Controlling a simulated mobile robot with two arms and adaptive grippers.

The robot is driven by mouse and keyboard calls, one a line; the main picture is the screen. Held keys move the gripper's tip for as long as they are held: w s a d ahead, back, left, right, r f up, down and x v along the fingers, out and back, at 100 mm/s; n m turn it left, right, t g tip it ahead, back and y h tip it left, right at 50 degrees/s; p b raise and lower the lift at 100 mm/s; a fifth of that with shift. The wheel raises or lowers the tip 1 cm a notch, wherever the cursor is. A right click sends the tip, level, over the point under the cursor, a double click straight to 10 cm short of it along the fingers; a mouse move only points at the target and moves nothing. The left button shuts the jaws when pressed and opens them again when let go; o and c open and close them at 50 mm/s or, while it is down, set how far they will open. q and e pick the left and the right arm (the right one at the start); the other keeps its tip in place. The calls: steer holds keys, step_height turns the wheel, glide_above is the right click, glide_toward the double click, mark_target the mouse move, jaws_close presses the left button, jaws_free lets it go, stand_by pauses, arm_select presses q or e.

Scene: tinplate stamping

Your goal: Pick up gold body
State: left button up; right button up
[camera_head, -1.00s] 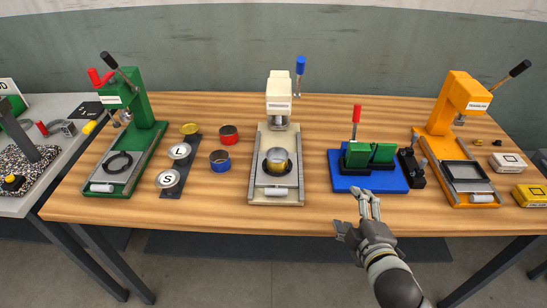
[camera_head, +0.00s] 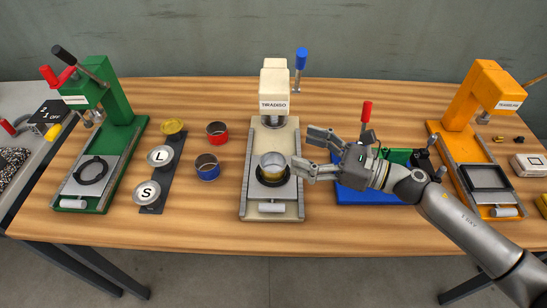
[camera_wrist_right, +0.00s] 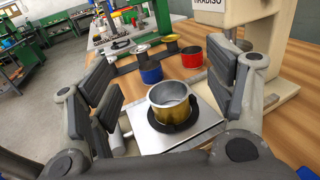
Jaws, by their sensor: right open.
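The gold body (camera_head: 272,164) is an open round tin with a silver inside. It stands upright in the black ring holder (camera_head: 262,178) on the white press (camera_head: 250,205). In the right wrist view the gold body (camera_wrist_right: 172,104) sits between and beyond my fingers. My right gripper (camera_head: 301,153) is open and empty, just right of the gold body, with its fingers pointing left toward it. The right wrist view also shows my right gripper (camera_wrist_right: 165,95) with both fingers spread apart. My left gripper is not in view.
A blue tin (camera_head: 208,172) and a red tin (camera_head: 217,138) stand left of the press. A black strip (camera_head: 157,178) holds lids. A green press (camera_head: 118,150) is at left, an orange press (camera_head: 462,145) at right. A blue base (camera_head: 350,195) lies under my right arm.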

mark_target(284, 167)
step_height(284, 167, down, 7)
steer(key=shift+s+f, duration=0.1)
steer(key=shift+s, duration=0.05)
steer(key=shift+a+f, duration=0.15)
steer(key=shift+f, duration=0.15)
steer(key=shift+w+a+p, duration=0.25)
steer(key=shift+a+p, duration=0.15)
steer(key=shift+a, duration=0.05)
steer(key=p+x, duration=0.2)
steer(key=x, duration=0.3)
steer(key=shift+w+a+r, duration=0.1)
steer(key=shift+w+a, duration=0.05)
steer(key=shift+a, duration=0.2)
steer(key=shift+w+a, duration=0.1)
steer(key=shift+a, duration=0.2)
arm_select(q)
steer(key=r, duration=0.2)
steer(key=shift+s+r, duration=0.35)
arm_select(e)
steer(key=shift+d, duration=0.1)
steer(key=c, duration=0.9)
steer(key=shift+c, duration=0.2)
